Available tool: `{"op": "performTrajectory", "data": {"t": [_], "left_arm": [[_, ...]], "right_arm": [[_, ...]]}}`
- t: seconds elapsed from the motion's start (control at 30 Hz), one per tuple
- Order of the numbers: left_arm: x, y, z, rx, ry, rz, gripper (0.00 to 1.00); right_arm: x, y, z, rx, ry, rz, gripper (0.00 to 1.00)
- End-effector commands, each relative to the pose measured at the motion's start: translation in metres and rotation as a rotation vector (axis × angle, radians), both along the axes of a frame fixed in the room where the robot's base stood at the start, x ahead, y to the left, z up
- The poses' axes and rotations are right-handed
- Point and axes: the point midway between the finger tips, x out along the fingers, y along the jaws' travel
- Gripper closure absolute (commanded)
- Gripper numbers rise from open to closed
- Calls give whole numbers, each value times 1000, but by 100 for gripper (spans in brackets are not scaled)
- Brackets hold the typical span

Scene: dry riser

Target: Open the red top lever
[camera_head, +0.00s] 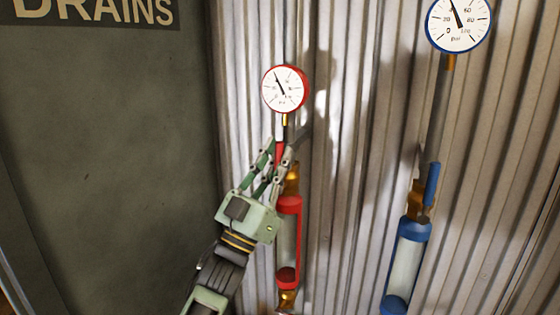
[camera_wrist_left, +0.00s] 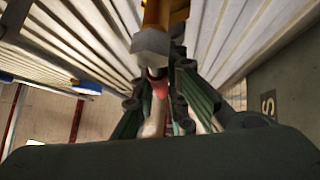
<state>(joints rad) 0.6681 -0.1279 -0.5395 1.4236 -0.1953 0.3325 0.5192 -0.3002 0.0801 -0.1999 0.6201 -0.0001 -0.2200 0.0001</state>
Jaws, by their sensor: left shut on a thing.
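The red top lever (camera_head: 280,152) shows as a small red piece between the fingers of my left gripper (camera_head: 280,152), just below the red-rimmed gauge (camera_head: 285,90). My left gripper is shut on it. In the left wrist view a bit of the red lever (camera_wrist_left: 160,88) shows between the fingers, under a brass and grey fitting (camera_wrist_left: 152,45). Most of the lever is hidden by the fingers. The red-framed sight glass (camera_head: 289,240) stands upright below and to the right of the gripper. My right gripper is not in view.
A blue-framed sight glass (camera_head: 407,265) with a blue lever (camera_head: 432,184) and a blue-rimmed gauge (camera_head: 459,22) stands to the right. A corrugated metal wall (camera_head: 350,150) is close behind. A dark green panel (camera_head: 110,150) marked DRAINS is at the left.

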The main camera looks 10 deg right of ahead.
Motion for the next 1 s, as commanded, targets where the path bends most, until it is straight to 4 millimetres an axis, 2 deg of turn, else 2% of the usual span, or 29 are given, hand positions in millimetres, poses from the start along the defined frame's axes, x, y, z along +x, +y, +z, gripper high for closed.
{"op": "performTrajectory", "data": {"t": [0.17, 0.2, 0.4, 0.77, 1.0], "left_arm": [[0, 1, 2, -1, -3, 3, 100], [0, 1, 2, -1, -3, 3, 85], [0, 1, 1, 0, -2, 1, 68], [-2, 3, -3, 2, 0, 1, 68], [-21, 24, -33, 4, 2, 2, 68]], "right_arm": [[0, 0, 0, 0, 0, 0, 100], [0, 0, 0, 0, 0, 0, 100], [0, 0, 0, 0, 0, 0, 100], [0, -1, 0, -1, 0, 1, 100], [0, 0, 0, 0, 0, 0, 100]]}}
